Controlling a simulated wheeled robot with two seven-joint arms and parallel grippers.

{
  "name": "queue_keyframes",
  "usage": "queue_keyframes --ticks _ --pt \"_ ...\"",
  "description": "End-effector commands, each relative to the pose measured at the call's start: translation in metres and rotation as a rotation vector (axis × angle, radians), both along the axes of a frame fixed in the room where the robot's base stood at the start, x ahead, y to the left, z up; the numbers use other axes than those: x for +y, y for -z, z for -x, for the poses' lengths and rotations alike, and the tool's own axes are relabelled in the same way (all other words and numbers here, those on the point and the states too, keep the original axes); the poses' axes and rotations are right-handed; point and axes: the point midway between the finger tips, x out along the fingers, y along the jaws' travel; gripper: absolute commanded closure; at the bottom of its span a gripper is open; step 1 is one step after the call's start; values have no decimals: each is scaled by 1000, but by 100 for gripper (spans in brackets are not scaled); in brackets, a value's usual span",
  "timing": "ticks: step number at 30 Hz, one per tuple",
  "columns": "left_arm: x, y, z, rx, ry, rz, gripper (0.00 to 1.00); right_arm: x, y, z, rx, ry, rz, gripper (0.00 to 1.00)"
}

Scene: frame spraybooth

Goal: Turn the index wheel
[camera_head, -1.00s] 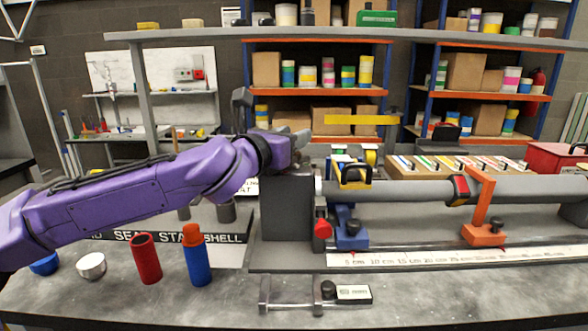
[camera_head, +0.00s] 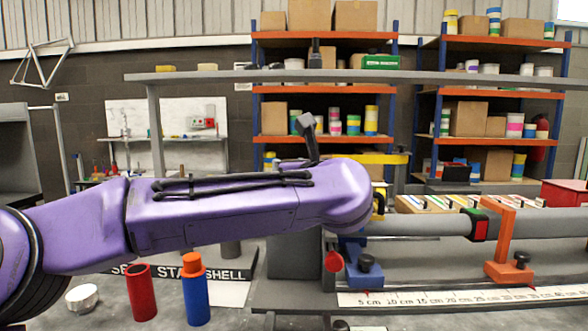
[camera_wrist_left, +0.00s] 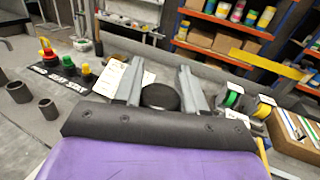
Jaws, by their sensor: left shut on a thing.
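In the left wrist view, the two grey fingers of my left gripper (camera_wrist_left: 160,88) stand on either side of a dark round knob (camera_wrist_left: 160,97), and the gripper is shut on it. I take this knob to be part of the index wheel, but the rest of the wheel is hidden. In the head view, my purple arm hides the gripper and the knob. A dark block (camera_head: 294,240) stands under the arm. A long grey tube (camera_head: 425,222) runs right from there, with a collar (camera_head: 478,225) showing green and red patches. My right gripper is not in view.
An orange post (camera_head: 500,240) and a blue stand (camera_head: 362,265) are by the tube, above a white ruler strip (camera_head: 440,295). A red cylinder (camera_head: 141,292), an orange-topped blue cylinder (camera_head: 195,292) and a silver cup (camera_head: 82,297) stand on the bench's left.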

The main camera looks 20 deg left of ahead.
Motion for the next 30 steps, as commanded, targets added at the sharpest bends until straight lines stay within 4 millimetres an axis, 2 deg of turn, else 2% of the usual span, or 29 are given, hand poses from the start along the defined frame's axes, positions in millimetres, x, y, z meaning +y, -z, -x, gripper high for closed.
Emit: queue_keyframes --ticks 1,12,28,29,30 --pt "0 -6 1 -10 -30 -3 90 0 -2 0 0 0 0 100" --pt "3 -6 2 -10 -179 -2 90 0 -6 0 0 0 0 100" --pt "4 -6 2 -11 -202 -2 90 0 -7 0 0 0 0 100" --pt "4 -6 2 -11 -202 -2 57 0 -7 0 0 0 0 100" --pt "4 -6 2 -11 -202 -2 44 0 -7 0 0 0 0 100"
